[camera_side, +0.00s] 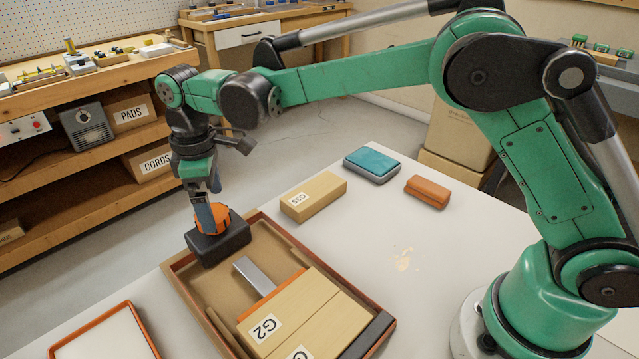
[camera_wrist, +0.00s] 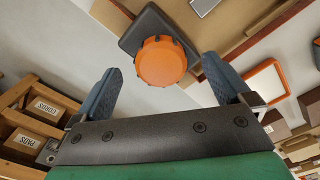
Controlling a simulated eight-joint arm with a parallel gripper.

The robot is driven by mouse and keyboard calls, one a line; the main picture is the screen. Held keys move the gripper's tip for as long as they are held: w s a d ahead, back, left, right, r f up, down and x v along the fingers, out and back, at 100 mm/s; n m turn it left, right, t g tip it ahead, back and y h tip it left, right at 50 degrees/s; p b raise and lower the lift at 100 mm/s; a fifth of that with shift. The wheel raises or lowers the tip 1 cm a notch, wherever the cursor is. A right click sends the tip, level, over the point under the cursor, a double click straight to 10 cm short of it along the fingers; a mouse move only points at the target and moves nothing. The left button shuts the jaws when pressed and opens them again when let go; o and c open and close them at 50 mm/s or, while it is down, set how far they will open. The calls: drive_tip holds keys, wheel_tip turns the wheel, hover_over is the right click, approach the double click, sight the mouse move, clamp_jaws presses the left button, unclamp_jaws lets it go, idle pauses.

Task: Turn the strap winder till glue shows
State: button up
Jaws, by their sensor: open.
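The strap winder is a dark block (camera_side: 203,248) with a round, ridged orange knob (camera_side: 222,214), at the far left corner of a brown tray. In the wrist view the knob (camera_wrist: 160,62) shows face-on above its dark base (camera_wrist: 138,30). My gripper (camera_side: 208,217) is open and points down at the knob. In the wrist view its two blue fingers stand either side of the knob, with gaps showing. In the side view a finger hides part of the knob. Two pale wooden blocks, one labelled G2 (camera_side: 268,328), lie side by side with a thin seam between them.
The tray (camera_side: 330,273) also holds a grey metal bar (camera_side: 254,275). Right of it on the bench are a G35 block (camera_side: 322,196), a teal-topped box (camera_side: 372,162), an orange-brown block (camera_side: 427,191) and a pale smear (camera_side: 403,260). An orange-rimmed white tray (camera_side: 105,340) sits front left.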

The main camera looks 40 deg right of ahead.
drive_tip(key=shift+f, duration=1.1)
drive_tip(key=c, duration=1.3)
drive_tip(key=m, duration=0.5)
drive_tip(key=shift+a+m, duration=0.1)
drive_tip(key=shift+m, duration=0.2)
drive_tip(key=o, duration=1.3)
drive_tip(key=shift+r, duration=2.85)
